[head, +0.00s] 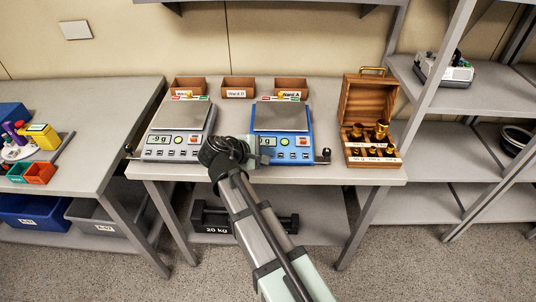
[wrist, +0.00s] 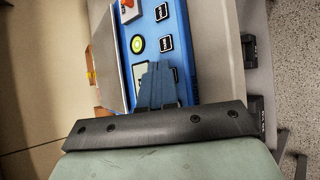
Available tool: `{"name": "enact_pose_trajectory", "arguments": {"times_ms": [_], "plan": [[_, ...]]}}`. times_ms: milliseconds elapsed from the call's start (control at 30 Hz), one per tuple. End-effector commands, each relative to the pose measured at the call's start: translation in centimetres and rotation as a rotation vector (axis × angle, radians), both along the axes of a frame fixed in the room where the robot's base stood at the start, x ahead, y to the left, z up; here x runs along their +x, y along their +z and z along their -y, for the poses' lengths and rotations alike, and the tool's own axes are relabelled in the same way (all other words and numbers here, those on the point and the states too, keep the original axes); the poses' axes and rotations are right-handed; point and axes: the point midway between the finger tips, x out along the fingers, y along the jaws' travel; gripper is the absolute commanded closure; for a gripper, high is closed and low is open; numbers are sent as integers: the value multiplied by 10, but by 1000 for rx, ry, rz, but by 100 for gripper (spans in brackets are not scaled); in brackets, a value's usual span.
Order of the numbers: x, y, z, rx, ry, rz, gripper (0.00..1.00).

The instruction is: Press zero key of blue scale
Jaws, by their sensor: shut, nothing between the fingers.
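The blue scale (head: 311,147) stands at the right of the middle table, with a bare silver weighing plate (head: 281,117). Its front panel has a round yellow-green button (head: 284,141), a red key (head: 303,141) and a row of small dark keys. The wrist view shows the blue panel (wrist: 181,50) close up, with the round button (wrist: 138,44) and dark square keys (wrist: 165,42). The key labels are too small to read. My gripper (wrist: 152,67) is shut and empty over the display end of this panel, partly hiding the display. I cannot tell whether it touches.
A white scale (head: 172,152) with a reading ending in 9 g stands to the left. Several small brown bins (head: 238,88) line the back. An open wooden box (head: 372,100) with brass weights stands to the right. Shelving (head: 440,95) rises beyond it.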

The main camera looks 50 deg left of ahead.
Motion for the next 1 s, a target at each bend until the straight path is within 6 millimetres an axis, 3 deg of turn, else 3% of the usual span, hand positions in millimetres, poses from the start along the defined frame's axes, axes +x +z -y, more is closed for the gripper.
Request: {"name": "enact_pose_trajectory", "arguments": {"times_ms": [767,1000], "plan": [[-3,14,3,0,0,0,100],[-5,27,5,2,0,0,100]]}}
